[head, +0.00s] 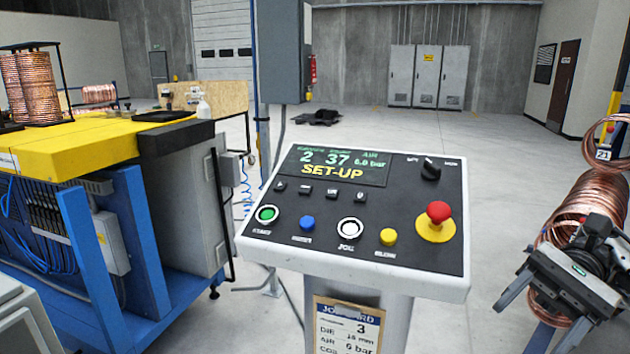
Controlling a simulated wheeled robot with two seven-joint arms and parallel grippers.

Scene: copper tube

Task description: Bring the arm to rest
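My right gripper (531,326) is at the lower right edge of the head view, right of the control console (450,283). Its two dark fingers are spread apart, with nothing visible between them. It is in front of a coil of copper tube (590,195), which it partly hides. I cannot tell whether it touches the coil. My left gripper is not in view.
The console has coloured buttons, a red mushroom button (438,212) and a display (335,165) reading SET-UP. A job card (347,325) hangs below it. A yellow-topped blue machine (75,140) with copper coils (40,85) stands left. Open floor (390,125) lies behind.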

